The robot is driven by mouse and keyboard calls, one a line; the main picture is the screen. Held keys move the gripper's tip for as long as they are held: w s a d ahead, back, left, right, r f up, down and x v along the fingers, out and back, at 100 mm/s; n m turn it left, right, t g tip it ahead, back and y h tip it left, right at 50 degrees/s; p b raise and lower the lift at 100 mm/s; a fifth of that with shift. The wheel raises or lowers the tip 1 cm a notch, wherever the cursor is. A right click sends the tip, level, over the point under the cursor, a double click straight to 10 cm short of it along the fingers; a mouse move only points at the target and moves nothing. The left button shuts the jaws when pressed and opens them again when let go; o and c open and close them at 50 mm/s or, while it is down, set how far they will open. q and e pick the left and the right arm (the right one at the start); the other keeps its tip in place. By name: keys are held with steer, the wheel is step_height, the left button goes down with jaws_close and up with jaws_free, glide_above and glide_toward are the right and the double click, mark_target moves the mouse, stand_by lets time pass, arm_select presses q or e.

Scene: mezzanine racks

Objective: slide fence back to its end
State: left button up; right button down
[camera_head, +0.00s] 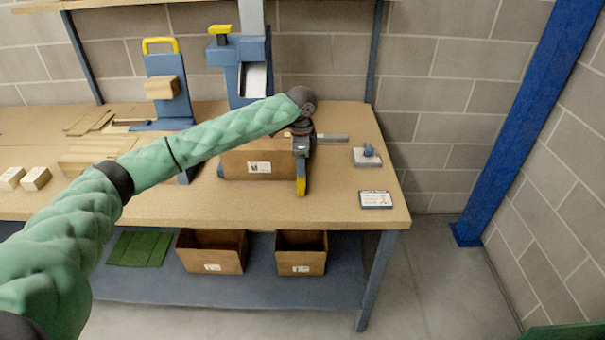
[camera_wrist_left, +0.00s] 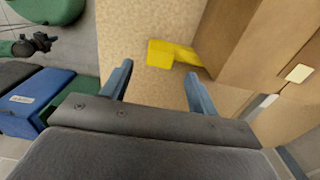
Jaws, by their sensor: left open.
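A yellow piece (camera_head: 301,188), which looks like the fence's handle, shows in the head view at the front of a cardboard box on the bench. In the left wrist view a yellow L-shaped piece (camera_wrist_left: 172,52) lies beyond my fingertips, close to the box. I cannot tell how far along its travel the fence is. My left gripper (camera_head: 302,150) is over the box's right end. In the wrist view my left gripper (camera_wrist_left: 157,78) is open, with nothing between its fingers. The arm and gripper hide part of the box and fence. My right gripper is not in view.
The cardboard box (camera_head: 259,165) stands on the wooden bench (camera_head: 245,206). Blue fixtures (camera_head: 166,66) stand behind, left. A small block (camera_head: 367,157) and a label card (camera_head: 376,199) lie at right. Open bins (camera_head: 301,254) sit on the lower shelf. The bench's front right is mostly clear.

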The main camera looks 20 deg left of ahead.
arm_select(q)
step_height(320, 180, down, 5)
steer(key=shift+w+r+p, duration=0.1)
steer(key=shift+p, duration=0.65)
steer(key=shift+f, duration=0.75)
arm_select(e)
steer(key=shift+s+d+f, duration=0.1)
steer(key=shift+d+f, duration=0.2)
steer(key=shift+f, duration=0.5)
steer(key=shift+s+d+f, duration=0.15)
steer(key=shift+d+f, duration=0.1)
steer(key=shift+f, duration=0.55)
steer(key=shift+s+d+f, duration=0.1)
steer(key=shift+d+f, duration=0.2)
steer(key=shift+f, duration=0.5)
